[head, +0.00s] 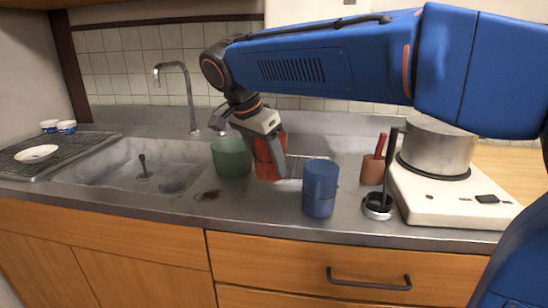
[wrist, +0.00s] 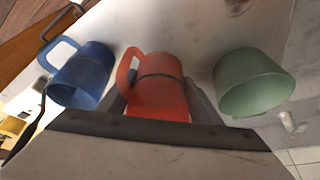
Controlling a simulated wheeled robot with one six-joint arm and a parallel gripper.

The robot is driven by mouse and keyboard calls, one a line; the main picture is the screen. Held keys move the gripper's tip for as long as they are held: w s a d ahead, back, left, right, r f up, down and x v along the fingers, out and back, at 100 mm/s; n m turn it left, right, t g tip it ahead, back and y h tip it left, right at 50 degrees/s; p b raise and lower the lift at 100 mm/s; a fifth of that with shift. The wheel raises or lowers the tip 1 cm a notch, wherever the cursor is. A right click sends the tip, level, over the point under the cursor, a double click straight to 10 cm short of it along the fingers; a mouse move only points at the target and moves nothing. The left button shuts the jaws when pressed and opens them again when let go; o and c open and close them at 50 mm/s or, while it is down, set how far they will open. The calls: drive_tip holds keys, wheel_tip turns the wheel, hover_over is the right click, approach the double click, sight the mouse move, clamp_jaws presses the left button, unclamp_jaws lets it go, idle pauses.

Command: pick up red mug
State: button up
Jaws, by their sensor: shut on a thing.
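The red mug (head: 266,160) is between the jaws of my gripper (head: 270,142), over the counter between the green cup and the blue mug. It leans slightly in the head view; whether its base touches the counter I cannot tell. In the wrist view the red mug (wrist: 158,98) sits between the two fingers of my gripper (wrist: 158,108), its handle pointing left. My gripper is shut on it. Part of the mug is hidden behind the gripper in the head view.
A blue mug (head: 320,188) stands close on the right, a green cup (head: 231,160) close on the left. Further right are a terracotta utensil cup (head: 372,171), a white stove (head: 435,206) and a pot (head: 437,150). The sink (head: 115,165) and faucet (head: 191,100) are left.

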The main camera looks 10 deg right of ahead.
drive_tip(key=shift+s+a, duration=0.5)
drive_tip(key=shift+a, duration=0.15)
idle(0.8)
